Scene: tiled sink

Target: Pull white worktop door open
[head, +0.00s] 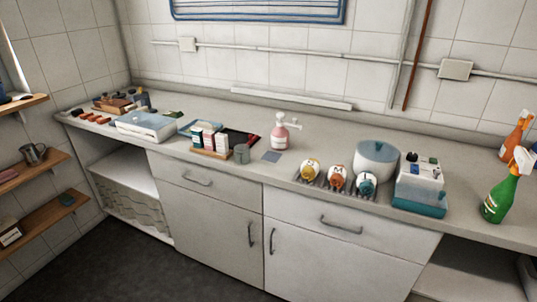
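The white worktop unit has two doors side by side, both shut. The left door (202,225) has a vertical metal handle (250,235) near its right edge. The right door (335,268) has a vertical metal handle (271,241) near its left edge. Above them are two shut drawers, the left drawer (225,191) and the right drawer (385,237), each with a horizontal handle. Which door the task means, I cannot tell. Neither of my grippers is in the head view.
An open shelf bay (125,170) is left of the doors. Wooden wall shelves (45,220) stand far left. The dark floor (110,265) is clear.

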